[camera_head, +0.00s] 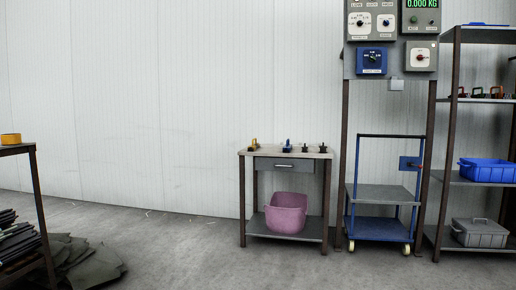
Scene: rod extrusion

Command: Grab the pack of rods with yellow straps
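No pack of rods with yellow straps can be made out for sure. At the far left a stack of dark, long pieces (20,240) lies low under a table (36,180), cut by the picture's edge; I cannot tell whether it has straps. A small yellow object (11,139) sits on that table's top. Small yellow (254,145) and blue (288,146) items stand on the small workbench. Neither of my grippers shows in the head view.
The workbench (286,154) has a pink tub (286,213) on its lower shelf. A blue trolley (382,228) stands under a control panel (390,45). A shelf rack (480,182) holds a blue crate (488,170) and grey box (479,233). Dark sheets (95,262) lie on the floor; the middle floor is clear.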

